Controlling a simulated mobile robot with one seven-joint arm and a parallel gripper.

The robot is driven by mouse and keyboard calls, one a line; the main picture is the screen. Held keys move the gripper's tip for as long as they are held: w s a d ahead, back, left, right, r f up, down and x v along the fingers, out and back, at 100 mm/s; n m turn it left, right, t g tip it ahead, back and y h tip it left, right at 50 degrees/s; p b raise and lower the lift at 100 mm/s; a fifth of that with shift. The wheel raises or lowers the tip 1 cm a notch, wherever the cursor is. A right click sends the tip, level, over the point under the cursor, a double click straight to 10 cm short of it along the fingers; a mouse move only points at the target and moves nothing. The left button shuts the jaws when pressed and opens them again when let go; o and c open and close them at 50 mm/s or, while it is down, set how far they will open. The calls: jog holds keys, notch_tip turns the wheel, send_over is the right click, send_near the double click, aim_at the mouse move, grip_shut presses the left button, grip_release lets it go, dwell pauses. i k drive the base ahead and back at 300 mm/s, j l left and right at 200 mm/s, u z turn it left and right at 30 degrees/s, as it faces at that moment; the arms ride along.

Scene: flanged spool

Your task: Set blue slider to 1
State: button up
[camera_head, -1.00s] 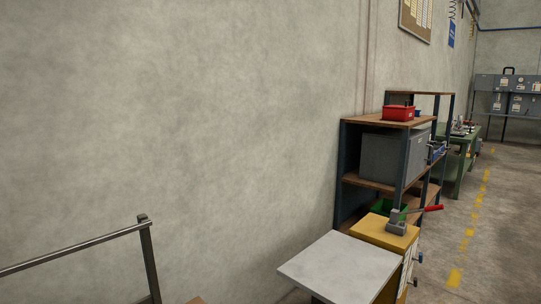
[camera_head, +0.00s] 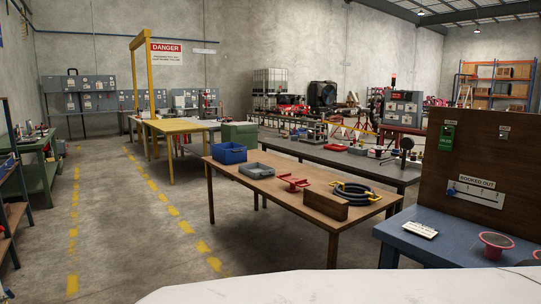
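A brown upright board (camera_head: 495,160) stands at the right edge of the head view. It carries a white plate labelled "BOOKED OUT" (camera_head: 477,190) with a slot and small scale marks. A small blue slider knob (camera_head: 451,192) sits at the left end of this slot. The scale numbers are too small to read surely. My gripper is not in view.
A blue-topped table (camera_head: 400,235) stands before the board, with a white card (camera_head: 421,230) and a red-rimmed round item (camera_head: 496,240). A wooden table (camera_head: 270,190) with bins is left of it. The floor (camera_head: 120,230) is clear at left.

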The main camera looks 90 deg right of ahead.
aim_at(451, 192)
jog(key=l+z, duration=0.15)
jog(key=z, duration=3.9)
jog(key=i+j+z, duration=0.1)
jog(key=j, duration=0.25)
jog(key=i, duration=0.1)
